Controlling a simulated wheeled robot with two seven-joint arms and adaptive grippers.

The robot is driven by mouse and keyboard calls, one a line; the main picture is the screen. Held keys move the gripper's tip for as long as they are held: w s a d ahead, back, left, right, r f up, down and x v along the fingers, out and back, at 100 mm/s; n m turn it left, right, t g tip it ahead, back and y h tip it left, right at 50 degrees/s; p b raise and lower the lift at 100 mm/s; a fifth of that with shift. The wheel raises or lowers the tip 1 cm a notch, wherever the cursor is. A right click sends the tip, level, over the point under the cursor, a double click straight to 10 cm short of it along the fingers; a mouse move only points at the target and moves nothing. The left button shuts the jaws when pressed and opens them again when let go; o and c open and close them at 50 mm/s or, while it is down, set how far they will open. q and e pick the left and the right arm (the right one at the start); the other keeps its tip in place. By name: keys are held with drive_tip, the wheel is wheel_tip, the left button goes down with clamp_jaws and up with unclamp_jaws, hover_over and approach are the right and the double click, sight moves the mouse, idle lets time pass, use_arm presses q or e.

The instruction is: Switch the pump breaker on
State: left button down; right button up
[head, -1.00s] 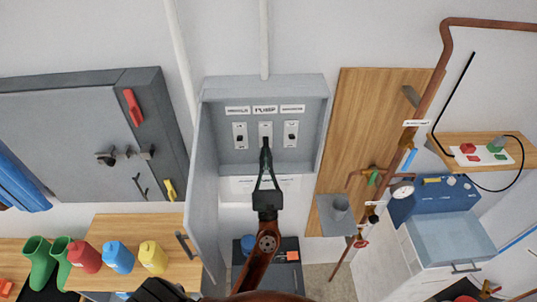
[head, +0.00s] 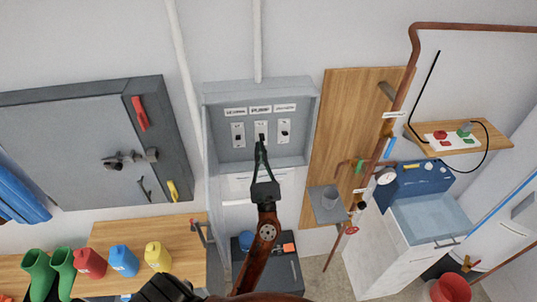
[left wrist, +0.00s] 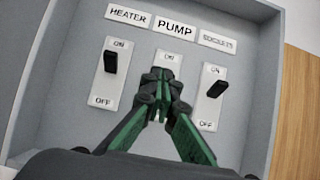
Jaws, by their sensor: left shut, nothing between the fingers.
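The grey breaker box (head: 212,130) is on the wall with its front open. It holds three switches on white plates, labelled HEATER, PUMP and SOCKETS in the left wrist view. My left gripper (head: 261,146) is shut and empty at the pump plate, green fingers together (left wrist: 160,100). Contact with the lever cannot be told. My right gripper is not identifiable.
The box door (head: 213,225) hangs open at the left. A wooden board (head: 340,130) with copper pipes is right of the box. A grey cabinet (head: 80,140) is at the left. Bottles and boots stand on a wooden bench (head: 185,235) below.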

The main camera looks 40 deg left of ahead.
use_arm(q)
drive_tip(key=w+v, duration=0.1)
drive_tip(key=v, duration=1)
drive_tip(key=shift+d+f, duration=0.3)
drive_tip(key=shift+d, duration=0.2)
use_arm(e)
drive_tip(key=shift+w+d+r, duration=0.15)
drive_tip(key=shift+w, duration=0.75)
use_arm(q)
drive_tip(key=shift+s, duration=0.15)
use_arm(e)
drive_tip(key=shift+s, duration=0.1)
